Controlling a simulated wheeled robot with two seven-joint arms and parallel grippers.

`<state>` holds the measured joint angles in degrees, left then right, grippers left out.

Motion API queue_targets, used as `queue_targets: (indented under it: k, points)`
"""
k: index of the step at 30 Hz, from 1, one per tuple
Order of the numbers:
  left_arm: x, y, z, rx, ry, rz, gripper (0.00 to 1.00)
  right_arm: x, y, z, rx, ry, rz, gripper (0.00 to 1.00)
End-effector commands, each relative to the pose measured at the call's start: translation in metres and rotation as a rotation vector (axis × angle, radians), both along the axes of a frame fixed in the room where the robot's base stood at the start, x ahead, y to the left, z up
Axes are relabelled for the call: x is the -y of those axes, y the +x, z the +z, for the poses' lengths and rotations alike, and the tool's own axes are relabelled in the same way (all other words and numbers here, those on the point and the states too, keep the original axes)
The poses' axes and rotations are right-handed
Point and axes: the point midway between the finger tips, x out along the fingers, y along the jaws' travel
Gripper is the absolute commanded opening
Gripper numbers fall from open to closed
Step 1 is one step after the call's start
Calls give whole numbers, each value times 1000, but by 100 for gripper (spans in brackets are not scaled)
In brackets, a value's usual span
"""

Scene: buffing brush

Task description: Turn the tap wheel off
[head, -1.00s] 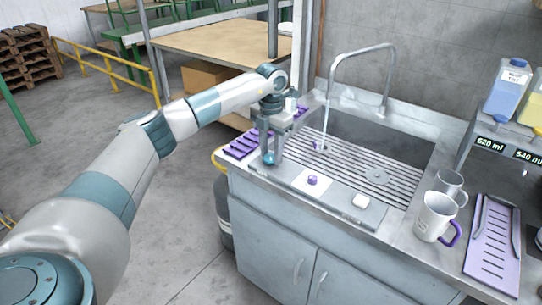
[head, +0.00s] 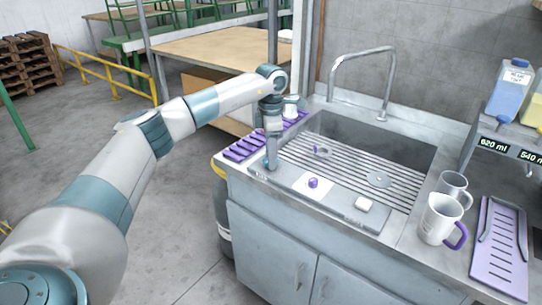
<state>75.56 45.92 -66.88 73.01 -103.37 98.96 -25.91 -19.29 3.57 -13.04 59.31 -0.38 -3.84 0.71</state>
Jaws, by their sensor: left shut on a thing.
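The tap wheel (head: 266,163) is a small blue knob on the front left of the metal counter, mostly hidden by my left gripper. My left gripper (head: 271,160) points straight down over the wheel and is shut on it; its fingers show nearly edge-on. The curved metal tap (head: 362,54) stands behind the sink basin (head: 375,140). No water stream shows below its spout. My right gripper is not in view.
A purple brush-like item (head: 321,150) sits on the sink's rack. A purple block on a white square (head: 313,183) and a white block (head: 363,204) lie along the front ledge. Mugs (head: 440,218), a purple tray (head: 499,245) and bottles (head: 508,88) are at right.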

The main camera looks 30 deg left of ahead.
Motion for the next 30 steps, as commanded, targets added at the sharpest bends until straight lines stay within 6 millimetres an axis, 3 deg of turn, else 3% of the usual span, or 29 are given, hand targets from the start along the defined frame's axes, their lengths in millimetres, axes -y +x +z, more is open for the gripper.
queue_targets:
  k: [12, 13, 15, 30]
  points:
    - [0, 1, 1, 3, 0, -9, 15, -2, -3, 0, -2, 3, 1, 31]
    - [0, 1, 1, 3, 0, -9, 45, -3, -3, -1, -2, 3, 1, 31]
    - [0, 1, 1, 3, 0, -8, 56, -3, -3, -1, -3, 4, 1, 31]
    - [0, 1, 9, 2, 1, -7, 56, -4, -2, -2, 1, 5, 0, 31]
